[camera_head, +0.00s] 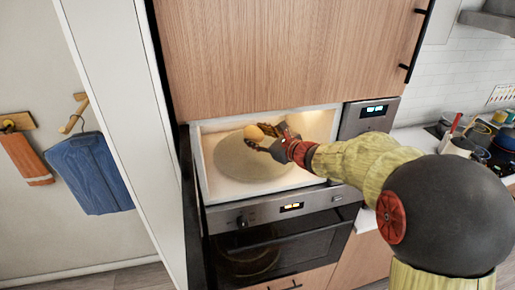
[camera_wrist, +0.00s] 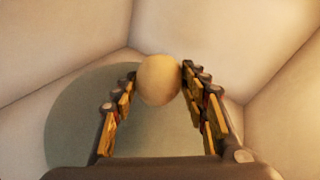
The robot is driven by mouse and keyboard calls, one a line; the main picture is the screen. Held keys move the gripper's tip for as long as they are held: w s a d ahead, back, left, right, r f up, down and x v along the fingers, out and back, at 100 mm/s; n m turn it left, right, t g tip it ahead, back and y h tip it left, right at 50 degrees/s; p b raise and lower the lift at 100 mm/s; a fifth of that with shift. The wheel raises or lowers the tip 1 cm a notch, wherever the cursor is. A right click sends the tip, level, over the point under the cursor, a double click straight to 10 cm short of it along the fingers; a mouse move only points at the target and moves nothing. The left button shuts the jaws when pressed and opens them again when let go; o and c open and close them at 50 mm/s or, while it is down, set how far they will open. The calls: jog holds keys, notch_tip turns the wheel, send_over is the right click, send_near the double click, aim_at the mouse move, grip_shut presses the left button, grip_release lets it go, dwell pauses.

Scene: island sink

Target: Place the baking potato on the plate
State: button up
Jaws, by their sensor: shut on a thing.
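The baking potato (camera_head: 254,132) is a small, round, tan thing at the tip of my gripper (camera_head: 268,140). In the wrist view the potato (camera_wrist: 159,80) sits between the far ends of both fingers of my gripper (camera_wrist: 160,88), which is shut on it. A large round grey-green plate (camera_head: 236,160) lies inside a lit white compartment above the oven. In the head view the potato is over the far part of the plate; the gap between them is hard to judge. In the wrist view the plate (camera_wrist: 75,130) shows below and left of the potato, partly hidden by the fingers.
The compartment's pale walls (camera_wrist: 215,35) close in around my gripper. Its rim (camera_head: 200,165) frames the opening. A wooden cupboard (camera_head: 280,50) is above and an oven (camera_head: 270,250) below. A counter with pots (camera_head: 460,145) is at the right.

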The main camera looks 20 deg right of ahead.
aim_at(257, 155)
notch_tip(257, 155, down, 4)
jog(key=shift+f+b, duration=0.2)
jog(key=shift+b, duration=0.15)
jog(key=shift+w+f, duration=0.25)
jog(key=shift+f, duration=0.15)
jog(key=o, duration=1.2)
jog(key=shift+o, duration=0.5)
